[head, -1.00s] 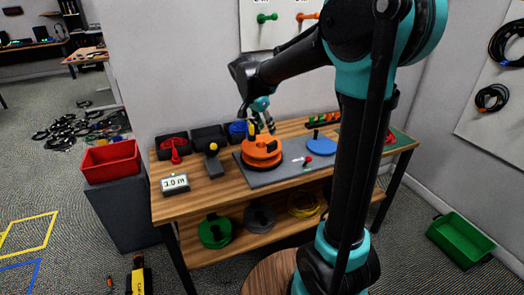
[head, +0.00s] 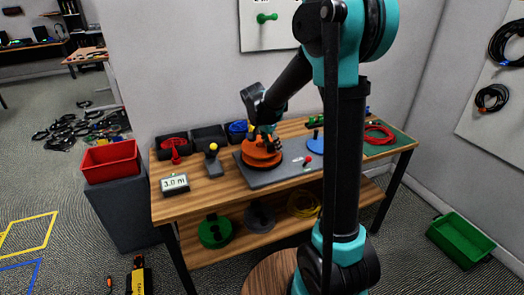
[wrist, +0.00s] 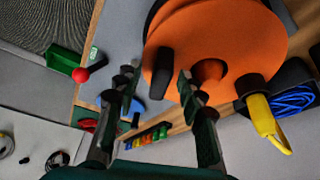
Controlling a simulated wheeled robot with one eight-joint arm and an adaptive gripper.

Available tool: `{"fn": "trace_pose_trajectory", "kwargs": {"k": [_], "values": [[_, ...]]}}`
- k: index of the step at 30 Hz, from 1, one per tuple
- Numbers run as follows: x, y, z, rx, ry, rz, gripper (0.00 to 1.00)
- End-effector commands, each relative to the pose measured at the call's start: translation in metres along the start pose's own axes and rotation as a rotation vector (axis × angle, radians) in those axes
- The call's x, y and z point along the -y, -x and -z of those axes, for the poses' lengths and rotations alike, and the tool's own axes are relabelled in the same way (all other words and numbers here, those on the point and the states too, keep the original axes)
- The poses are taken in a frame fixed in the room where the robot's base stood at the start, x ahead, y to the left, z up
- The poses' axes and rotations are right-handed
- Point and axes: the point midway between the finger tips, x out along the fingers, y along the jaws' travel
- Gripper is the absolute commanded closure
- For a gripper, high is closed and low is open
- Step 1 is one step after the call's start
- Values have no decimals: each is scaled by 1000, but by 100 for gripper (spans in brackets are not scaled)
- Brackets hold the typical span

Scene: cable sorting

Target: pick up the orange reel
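The orange reel (head: 259,159) lies flat on the grey base plate on the bench, and fills the upper right of the wrist view (wrist: 235,35). My gripper (head: 264,135) is right above the reel in the head view. In the wrist view my gripper (wrist: 155,80) has its two fingers spread, with the black post between the tips in the picture. I cannot tell whether the fingers touch the reel.
A red-knobbed lever (head: 308,159) and a partly hidden blue disc (head: 316,147) are to the right of the reel. A yellow-knobbed lever (head: 213,160) and a display (head: 175,184) stand to the left. Dark bins (head: 209,137) line the back. A green reel (head: 214,232) sits on the lower shelf.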

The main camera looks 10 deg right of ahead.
Motion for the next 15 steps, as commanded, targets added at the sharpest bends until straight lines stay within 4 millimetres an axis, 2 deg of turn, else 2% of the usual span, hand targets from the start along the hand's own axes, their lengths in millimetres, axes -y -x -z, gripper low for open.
{"fn": "trace_pose_trajectory", "kwargs": {"k": [3, 12, 15], "values": [[0, 0, 0, 0, 0, 0, 62], [0, 0, 0, 0, 0, 0, 99], [0, 0, 0, 0, 0, 0, 100]]}}
